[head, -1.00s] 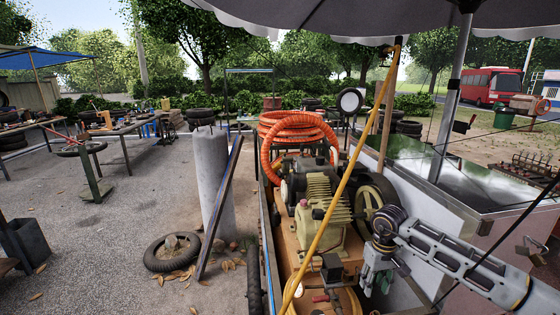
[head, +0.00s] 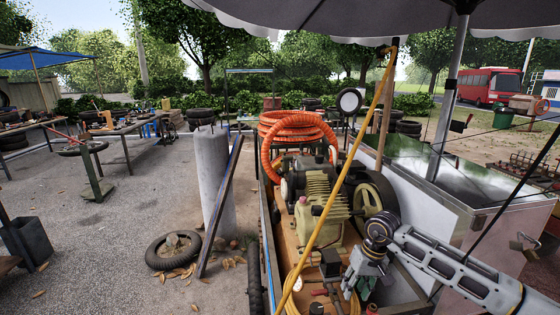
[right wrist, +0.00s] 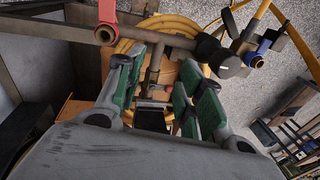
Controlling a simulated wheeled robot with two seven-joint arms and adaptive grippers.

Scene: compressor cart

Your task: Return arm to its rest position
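My right gripper (head: 360,288) is low at the right of the compressor cart, over its near end. Its arm reaches in from the lower right. In the right wrist view the two green-padded fingers (right wrist: 158,85) stand apart with nothing clamped between them. A metal pipe with a black end (right wrist: 212,52) and a red-handled part (right wrist: 107,20) lie beyond the fingertips; whether the fingers touch them I cannot tell. The green-beige compressor (head: 325,205) sits on the cart just left of the gripper. My left gripper is in neither view.
A yellow hose (head: 335,190) slants down across the cart, and its coil (right wrist: 180,30) lies below the right gripper. An orange hose coil (head: 297,125) sits at the cart's back. A metal-topped counter (head: 425,155) stands right.

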